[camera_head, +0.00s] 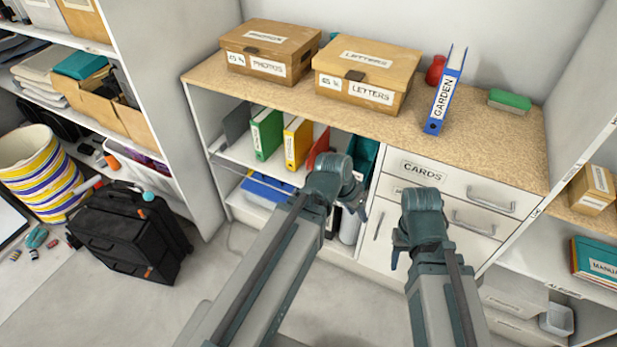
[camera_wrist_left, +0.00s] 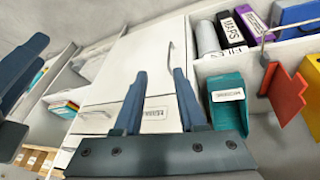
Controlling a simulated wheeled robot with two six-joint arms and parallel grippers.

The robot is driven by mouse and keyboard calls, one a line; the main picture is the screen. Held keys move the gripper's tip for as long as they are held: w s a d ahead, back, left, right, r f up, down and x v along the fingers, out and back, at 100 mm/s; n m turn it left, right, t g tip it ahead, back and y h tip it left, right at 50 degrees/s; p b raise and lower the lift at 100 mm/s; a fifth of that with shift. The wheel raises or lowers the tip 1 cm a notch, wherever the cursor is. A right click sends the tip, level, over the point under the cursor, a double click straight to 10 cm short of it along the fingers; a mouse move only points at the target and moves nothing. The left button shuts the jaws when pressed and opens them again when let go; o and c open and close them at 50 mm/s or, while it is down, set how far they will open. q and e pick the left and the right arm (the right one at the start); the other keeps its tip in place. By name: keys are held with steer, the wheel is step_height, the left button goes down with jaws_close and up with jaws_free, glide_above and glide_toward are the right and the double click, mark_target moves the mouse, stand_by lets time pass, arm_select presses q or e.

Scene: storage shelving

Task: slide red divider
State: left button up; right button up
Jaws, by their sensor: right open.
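The red divider (camera_head: 319,144) stands in the upper shelf bay under the counter, right of the yellow binder, partly hidden by my left arm. In the left wrist view, the red divider (camera_wrist_left: 287,95) is at the right, by a thin metal rail. My left gripper (camera_head: 350,203) is in front of the bay, right of the divider and apart from it. In the left wrist view, my left gripper (camera_wrist_left: 160,76) has its fingers spread with nothing between them. My right gripper (camera_head: 394,262) is open in front of the white drawer cabinet.
A green binder (camera_head: 266,134) and a yellow binder (camera_head: 297,142) stand left of the divider. A teal box (camera_wrist_left: 228,101) is between my left gripper and the divider in the left wrist view. The drawer cabinet (camera_head: 390,190) stands right of the bay. A black suitcase (camera_head: 126,236) is on the floor.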

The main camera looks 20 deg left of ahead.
arm_select(q)
steer(key=w+a+f+t+h+b, duration=0.1)
steer(key=w+a+f+t+b, duration=0.2)
steer(key=w+a+f+b, duration=0.2)
steer(key=n+t+y+b, duration=0.3)
steer(key=t+b, duration=0.4)
steer(key=b, duration=0.4)
glide_toward(307, 164)
steer(key=b+x, duration=0.5)
steer(key=x, duration=0.6)
steer(key=shift+w+f, duration=0.1)
steer(key=shift+w, duration=0.2)
arm_select(e)
step_height(307, 164, down, 24)
steer(key=shift+r, duration=0.25)
steer(key=shift+d, duration=0.1)
arm_select(q)
jaws_close()
